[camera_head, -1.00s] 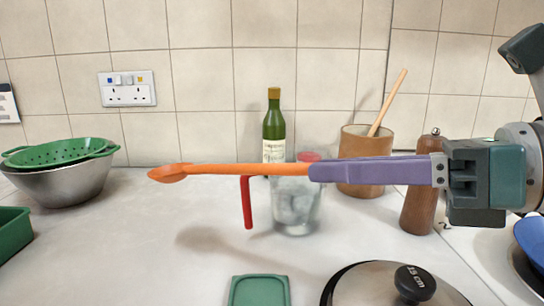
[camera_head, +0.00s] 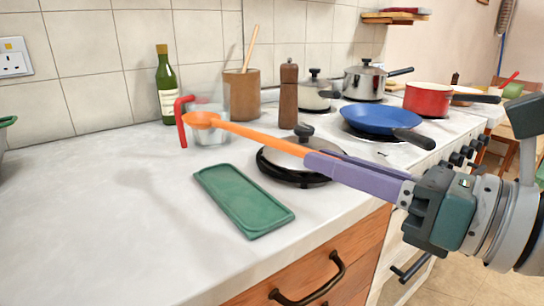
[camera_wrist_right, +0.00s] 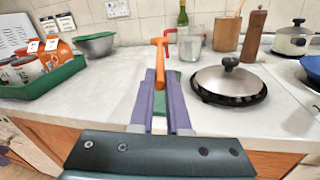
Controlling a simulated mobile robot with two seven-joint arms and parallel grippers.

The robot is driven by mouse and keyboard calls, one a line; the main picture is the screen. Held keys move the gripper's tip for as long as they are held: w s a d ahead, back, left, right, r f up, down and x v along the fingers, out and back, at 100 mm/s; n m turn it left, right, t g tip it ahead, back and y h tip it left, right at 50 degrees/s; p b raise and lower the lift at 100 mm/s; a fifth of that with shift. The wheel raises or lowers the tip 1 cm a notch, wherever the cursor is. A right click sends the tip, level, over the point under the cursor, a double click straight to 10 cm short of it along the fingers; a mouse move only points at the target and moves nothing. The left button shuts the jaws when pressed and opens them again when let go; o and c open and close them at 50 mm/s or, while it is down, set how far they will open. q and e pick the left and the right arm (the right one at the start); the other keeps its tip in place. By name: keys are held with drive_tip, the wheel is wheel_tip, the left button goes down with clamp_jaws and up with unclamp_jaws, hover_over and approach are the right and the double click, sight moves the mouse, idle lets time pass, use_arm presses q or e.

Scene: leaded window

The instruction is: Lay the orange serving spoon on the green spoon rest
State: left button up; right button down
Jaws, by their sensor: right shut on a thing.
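The orange serving spoon (camera_head: 250,133) is held by its handle end between the long purple fingers of my right gripper (camera_head: 314,163). In the head view it points to the upper left, its bowl in front of the glass jug. The spoon also shows ahead of the fingers in the right wrist view (camera_wrist_right: 160,65). The green spoon rest (camera_head: 243,203) lies flat and empty on the worktop, left of the gripper and nearer the front edge than the spoon's bowl. The spoon appears above the worktop, apart from the rest. My left gripper is out of view.
A lidded pan (camera_head: 290,160) stands right of the spoon rest, partly behind the spoon. A glass jug (camera_head: 210,128) with a red handle, green bottle (camera_head: 167,88) and pepper mill (camera_head: 288,95) stand behind. The worktop left of the rest is clear.

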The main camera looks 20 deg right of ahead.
drive_tip(key=shift+w+d+f+b, duration=0.1)
drive_tip(key=shift+w+f+b, duration=0.05)
drive_tip(key=shift+f+b, duration=3.7)
drive_tip(key=shift+f, duration=0.3)
drive_tip(key=c, duration=0.8)
unclamp_jaws()
drive_tip(key=shift+o, duration=0.3)
drive_tip(key=o, duration=0.6)
drive_tip(key=shift+r, duration=0.1)
